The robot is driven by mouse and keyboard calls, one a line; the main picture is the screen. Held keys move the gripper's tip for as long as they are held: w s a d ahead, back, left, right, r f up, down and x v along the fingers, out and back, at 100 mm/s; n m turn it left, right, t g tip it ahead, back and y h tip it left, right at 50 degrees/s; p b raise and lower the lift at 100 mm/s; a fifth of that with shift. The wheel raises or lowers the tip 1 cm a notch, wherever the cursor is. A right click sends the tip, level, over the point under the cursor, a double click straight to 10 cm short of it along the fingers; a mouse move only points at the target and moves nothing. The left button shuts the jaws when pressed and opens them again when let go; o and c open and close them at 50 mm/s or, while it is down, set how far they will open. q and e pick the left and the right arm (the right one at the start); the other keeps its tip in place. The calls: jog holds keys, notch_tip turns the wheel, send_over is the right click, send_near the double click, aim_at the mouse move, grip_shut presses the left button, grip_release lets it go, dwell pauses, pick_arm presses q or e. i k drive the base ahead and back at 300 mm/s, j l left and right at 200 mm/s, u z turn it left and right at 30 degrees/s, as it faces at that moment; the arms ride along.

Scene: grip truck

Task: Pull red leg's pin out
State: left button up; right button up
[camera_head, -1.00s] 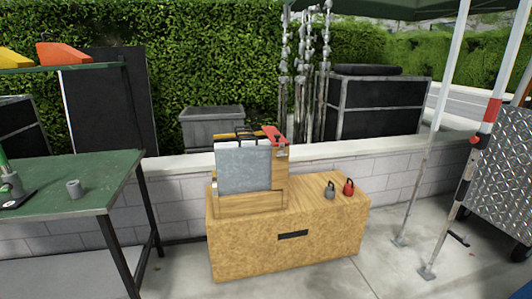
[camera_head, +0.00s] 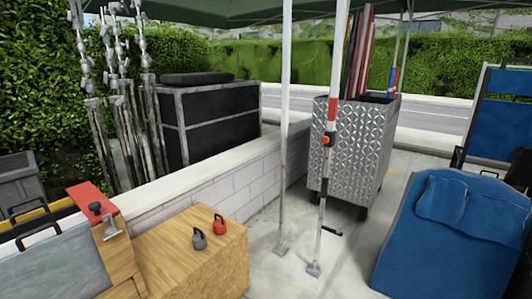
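The canopy leg with the red band (camera_head: 332,108) stands right of centre, upright and slightly tilted in the view. It is white above the band and has dark and white sections below it. A small red knob (camera_head: 325,140) sits on the leg just below the band; I cannot tell whether it is the pin. A dark pedal-like piece (camera_head: 332,232) sticks out to the right near the leg's foot. Neither of my grippers is in view.
A plain white leg (camera_head: 285,120) stands left of it. A diamond-plate cart (camera_head: 350,150) is behind, and a blue cushioned seat (camera_head: 440,235) is at right. A wooden box (camera_head: 180,265) with two small kettlebells is at front left. Concrete floor lies open between.

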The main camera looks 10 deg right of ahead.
aim_at(325, 140)
jog(key=i+z, duration=0.4)
jog(key=i+j+z, duration=0.2)
jog(key=z, duration=0.15)
jog(key=i+j+z, duration=0.25)
jog(key=z, duration=0.15)
jog(key=i, duration=0.1)
